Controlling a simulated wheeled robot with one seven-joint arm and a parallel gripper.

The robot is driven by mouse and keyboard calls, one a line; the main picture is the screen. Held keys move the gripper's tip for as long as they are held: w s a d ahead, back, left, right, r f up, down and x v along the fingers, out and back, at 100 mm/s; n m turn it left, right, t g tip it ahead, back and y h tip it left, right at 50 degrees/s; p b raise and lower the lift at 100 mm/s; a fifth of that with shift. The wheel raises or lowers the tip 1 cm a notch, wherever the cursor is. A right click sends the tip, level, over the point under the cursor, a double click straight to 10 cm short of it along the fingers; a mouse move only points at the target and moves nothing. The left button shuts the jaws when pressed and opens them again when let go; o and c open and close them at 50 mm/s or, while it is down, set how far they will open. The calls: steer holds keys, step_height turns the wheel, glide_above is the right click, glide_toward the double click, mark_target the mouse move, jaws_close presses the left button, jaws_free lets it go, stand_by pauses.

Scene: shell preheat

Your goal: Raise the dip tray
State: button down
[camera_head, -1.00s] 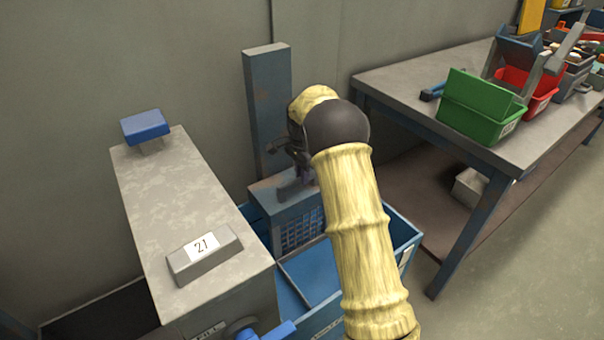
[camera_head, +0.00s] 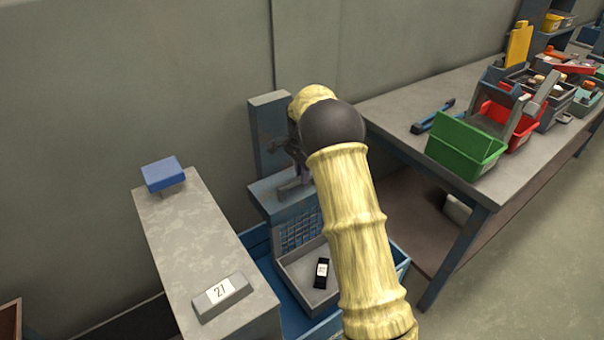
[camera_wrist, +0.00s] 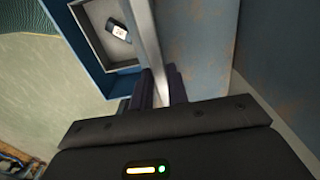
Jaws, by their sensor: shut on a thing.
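The dip tray (camera_head: 287,270) is a shallow grey tray inside the blue tank (camera_head: 259,252), beside a blue mesh panel (camera_head: 300,230). A black item with a white label (camera_head: 321,273) lies in it; that item also shows in the wrist view (camera_wrist: 118,31). My gripper (camera_head: 293,185) is at the carrier above the tray, in front of the blue-grey post (camera_head: 269,110). In the wrist view my gripper (camera_wrist: 156,82) is shut on a pale grey bar (camera_wrist: 146,40). My arm hides the tray's right part.
A grey cabinet (camera_head: 195,240) with a block marked 21 (camera_head: 222,297) and a blue pad (camera_head: 163,174) stands left. A workbench (camera_head: 400,105) with a green bin (camera_head: 465,145) and a red bin (camera_head: 512,117) stands right. The wall is close behind.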

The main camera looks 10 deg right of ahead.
step_height(320, 180, up, 12)
steer(key=p, duration=0.9)
steer(key=shift+w, duration=0.15)
steer(key=c, duration=1.4)
jaws_free()
steer(key=shift+o, duration=0.2)
steer(key=shift+f, duration=0.1)
step_height(320, 180, up, 17)
steer(key=p, duration=0.1)
steer(key=shift+r, duration=0.2)
